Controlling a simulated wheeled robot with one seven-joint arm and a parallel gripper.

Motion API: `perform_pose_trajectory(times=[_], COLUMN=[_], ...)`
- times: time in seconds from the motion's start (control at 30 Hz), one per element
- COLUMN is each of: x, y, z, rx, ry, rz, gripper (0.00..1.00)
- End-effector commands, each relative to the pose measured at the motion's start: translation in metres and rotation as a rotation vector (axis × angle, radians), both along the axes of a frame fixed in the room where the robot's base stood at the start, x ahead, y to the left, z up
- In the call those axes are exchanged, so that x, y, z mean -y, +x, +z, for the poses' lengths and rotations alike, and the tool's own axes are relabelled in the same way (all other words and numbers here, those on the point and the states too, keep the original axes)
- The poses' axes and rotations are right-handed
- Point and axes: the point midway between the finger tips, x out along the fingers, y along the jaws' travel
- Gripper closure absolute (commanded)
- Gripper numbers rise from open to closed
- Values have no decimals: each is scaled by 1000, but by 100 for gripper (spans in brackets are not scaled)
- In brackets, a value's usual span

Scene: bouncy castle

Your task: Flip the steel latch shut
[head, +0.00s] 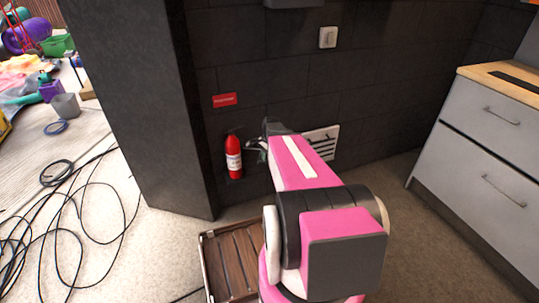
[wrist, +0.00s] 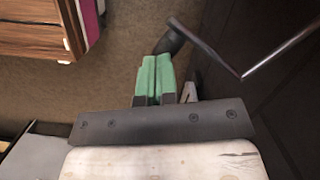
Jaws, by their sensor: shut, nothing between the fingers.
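I cannot make out the steel latch for certain in either view. A brown slatted wooden box (head: 231,262) with a metal-looking edge sits on the floor, left of my arm in the head view. In the wrist view brown wood (wrist: 32,38) shows at the top left, with small pale fittings (wrist: 67,43) on its edge. My gripper (wrist: 154,66) has green fingertips that are together and empty. In the head view it is mostly hidden behind my pink arm, close to the dark wall. A dark bent rod (wrist: 205,48) lies close to the fingertips in the wrist view.
A red fire extinguisher (head: 233,157) stands by the wall, left of my gripper. A white vent (head: 322,142) is low on the wall. Grey drawers (head: 485,150) stand at the right. Black cables (head: 75,215) lie on the floor at the left, past a dark pillar (head: 145,95).

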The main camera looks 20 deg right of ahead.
Motion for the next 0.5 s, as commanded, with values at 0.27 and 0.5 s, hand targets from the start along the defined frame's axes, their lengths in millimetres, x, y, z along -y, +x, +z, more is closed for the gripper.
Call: perform_pose_trajectory(times=[0.27,0.5], x=[-42,-79], y=[-18,-22], z=[0,0], rx=[0,0], ry=[0,0], rz=[-259,-486], gripper=[100,100])
